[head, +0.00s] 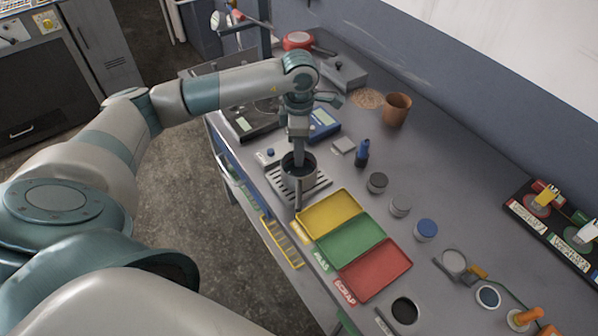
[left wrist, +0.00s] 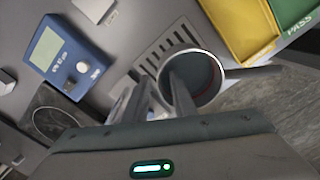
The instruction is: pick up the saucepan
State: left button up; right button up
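The saucepan (head: 312,168), a small dark-lined round pan, stands on a slotted grate at the bench's front edge. Its handle points toward the bottom of the head view. In the left wrist view the saucepan (left wrist: 211,88) shows its open top, with the handle running right. My left gripper (head: 299,163) reaches down over it. In the wrist view the left gripper (left wrist: 161,80) has its fingers apart at the pan's left rim, one seemingly over the inside, the other outside. Contact with the wall cannot be told. My right gripper is not in view.
Yellow (head: 331,213), green (head: 350,240) and red (head: 376,270) trays lie beside the grate (head: 321,187). A blue scale (head: 323,124), a blue bottle (head: 362,152) and several small jars stand nearby. A brown pot (head: 396,109) is farther back.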

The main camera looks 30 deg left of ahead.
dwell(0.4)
pick_arm(q)
grip_shut()
dwell(1.3)
